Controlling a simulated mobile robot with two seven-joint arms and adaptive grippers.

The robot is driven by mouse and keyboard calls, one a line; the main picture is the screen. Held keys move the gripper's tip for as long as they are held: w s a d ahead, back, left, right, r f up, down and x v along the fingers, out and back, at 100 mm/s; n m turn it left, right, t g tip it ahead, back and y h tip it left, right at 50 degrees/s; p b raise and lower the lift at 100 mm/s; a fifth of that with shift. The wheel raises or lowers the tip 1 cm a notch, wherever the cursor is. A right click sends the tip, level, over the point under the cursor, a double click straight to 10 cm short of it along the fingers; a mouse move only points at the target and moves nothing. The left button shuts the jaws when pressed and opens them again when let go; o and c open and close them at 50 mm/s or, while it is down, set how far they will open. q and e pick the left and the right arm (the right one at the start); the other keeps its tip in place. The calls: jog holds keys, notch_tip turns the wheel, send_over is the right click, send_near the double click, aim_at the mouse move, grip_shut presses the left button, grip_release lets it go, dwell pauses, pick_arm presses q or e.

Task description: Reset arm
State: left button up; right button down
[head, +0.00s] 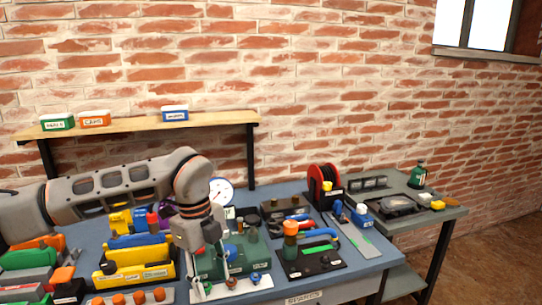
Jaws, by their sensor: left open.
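My left arm comes in from the left, bends at its elbow and points down over the workbench (375,262). My left gripper (207,268) is open, with nothing seen between its fingers. It hangs over the front middle of the bench, in front of a dark green fixture board (258,262). Whether its fingertips touch anything below is too small to tell. My right gripper is not in view.
A yellow bin (148,279) stands close left of the gripper. A black board with an orange-topped part (290,230) and a red reel (323,180) stand to the right. A wooden shelf (140,127) holds labelled boxes behind. The bench is crowded; space above it is clear.

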pick_arm(q)
jog(key=s+d+f+m+g+h, duration=0.25)
jog(key=s+d, duration=0.25)
jog(key=d, duration=0.3)
jog(key=s+d+f+m+g+h, duration=0.1)
jog(key=s+d+f+m+h, duration=0.1)
jog(key=s+d+h, duration=0.45)
jog(key=s+d+r+h, duration=0.3)
jog(key=d+r+h, duration=0.5)
jog(key=d, duration=0.3)
jog(key=w+a+n+t+h, duration=0.3)
jog(key=w+a+n+t, duration=0.3)
jog(key=n+t, duration=0.5)
jog(key=w+a+f+n+t+y, duration=0.5)
jog(key=a+f+n+t+y, duration=0.3)
jog(key=f+t, duration=0.15)
jog(key=s+a+f+n+g+y, duration=0.2)
jog(key=s+a+f, duration=0.3)
jog(key=f, duration=0.4)
jog(key=s+a+f+n+g+y, duration=0.1)
jog(key=s+a+f+n+y, duration=0.1)
jog(key=s+a+f+y, duration=0.2)
jog(key=s+a+f+n+g+y, duration=0.2)
jog(key=s+a+f+y, duration=0.2)
jog(key=a+f, duration=0.5)
notch_tip(320, 180, down, 6)
jog(key=s, duration=0.2)
jog(key=shift+s+a+r+g, duration=0.15)
jog(key=shift+s+r+g, duration=0.1)
jog(key=shift+s+g, duration=0.1)
